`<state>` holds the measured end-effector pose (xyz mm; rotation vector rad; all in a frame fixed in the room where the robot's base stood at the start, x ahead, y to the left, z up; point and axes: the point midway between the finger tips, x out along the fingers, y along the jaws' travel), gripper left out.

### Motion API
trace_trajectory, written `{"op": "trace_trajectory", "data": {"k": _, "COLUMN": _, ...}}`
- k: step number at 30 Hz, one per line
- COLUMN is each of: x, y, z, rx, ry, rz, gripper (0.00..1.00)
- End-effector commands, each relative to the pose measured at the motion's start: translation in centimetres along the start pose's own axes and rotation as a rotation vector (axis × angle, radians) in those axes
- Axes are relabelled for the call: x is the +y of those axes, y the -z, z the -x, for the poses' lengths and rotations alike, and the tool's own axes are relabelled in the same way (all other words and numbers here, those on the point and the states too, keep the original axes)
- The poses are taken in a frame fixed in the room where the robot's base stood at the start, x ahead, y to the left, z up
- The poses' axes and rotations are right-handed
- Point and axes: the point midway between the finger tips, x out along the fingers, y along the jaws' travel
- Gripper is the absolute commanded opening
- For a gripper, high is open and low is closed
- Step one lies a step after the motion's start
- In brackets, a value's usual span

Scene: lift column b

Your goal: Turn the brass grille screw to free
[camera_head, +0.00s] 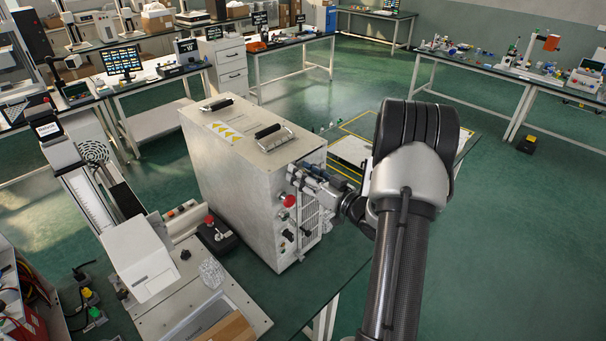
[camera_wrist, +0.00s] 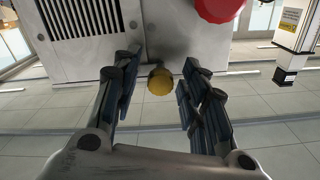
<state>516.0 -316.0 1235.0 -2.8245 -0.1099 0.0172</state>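The brass grille screw (camera_wrist: 160,81) shows in the wrist view as a round yellow knob at the edge of a pale metal panel. My gripper (camera_wrist: 160,66) is open, with one finger on each side of the screw. A gap shows between the screw and each finger, so neither finger appears to touch it. The slotted grille (camera_wrist: 82,16) is at the upper left in the wrist view. In the head view my gripper (camera_head: 303,178) is at the front face of the large pale metal cabinet (camera_head: 235,185). The screw cannot be made out there.
A large red button (camera_wrist: 219,8) sticks out close to the right finger; a red button also shows on the cabinet front in the head view (camera_head: 289,201). Black knobs (camera_head: 288,235) sit below it. A cluttered bench (camera_head: 257,323) stands at lower left.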

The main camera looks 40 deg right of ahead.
Motion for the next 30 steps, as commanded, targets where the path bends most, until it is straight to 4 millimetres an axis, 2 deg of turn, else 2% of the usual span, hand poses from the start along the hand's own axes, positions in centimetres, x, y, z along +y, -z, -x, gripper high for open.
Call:
{"op": "trace_trajectory", "data": {"k": 2, "x": 0.0, "y": 0.0, "z": 0.02, "rx": 0.0, "ry": 0.0, "rz": 0.0, "gripper": 0.36}}
{"op": "trace_trajectory", "data": {"k": 18, "x": -0.01, "y": 0.01, "z": 0.03, "rx": 0.0, "ry": 0.0, "rz": 0.001, "gripper": 0.01}}
{"op": "trace_trajectory", "data": {"k": 30, "x": 0.03, "y": -0.07, "z": 0.02, "rx": 0.001, "ry": 0.001, "rz": 0.045, "gripper": 0.0}}
